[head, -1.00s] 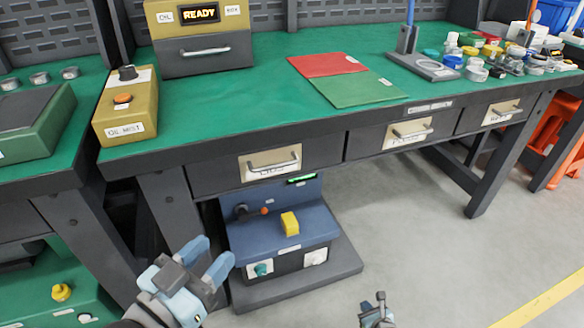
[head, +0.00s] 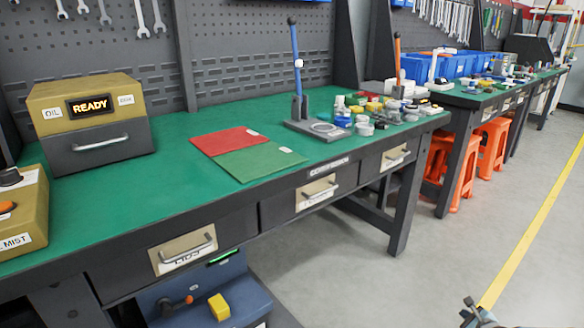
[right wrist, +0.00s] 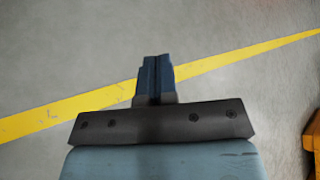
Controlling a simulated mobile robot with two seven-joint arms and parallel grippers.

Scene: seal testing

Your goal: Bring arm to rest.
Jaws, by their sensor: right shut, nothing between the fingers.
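My right gripper (head: 480,314) shows at the bottom edge of the head view, right of centre, over the grey floor and clear of the workbench. In the right wrist view its two blue fingers (right wrist: 154,80) are together with nothing between them, above the floor and a yellow line. My left gripper is not in the head view now.
The green-topped workbench (head: 120,198) spans the head view, with a READY box (head: 90,120), red (head: 228,140) and green (head: 258,160) mats, a lever press (head: 298,85) and several small parts. Orange stools (head: 490,145) stand under the far bench. The floor (head: 400,285) at right is open.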

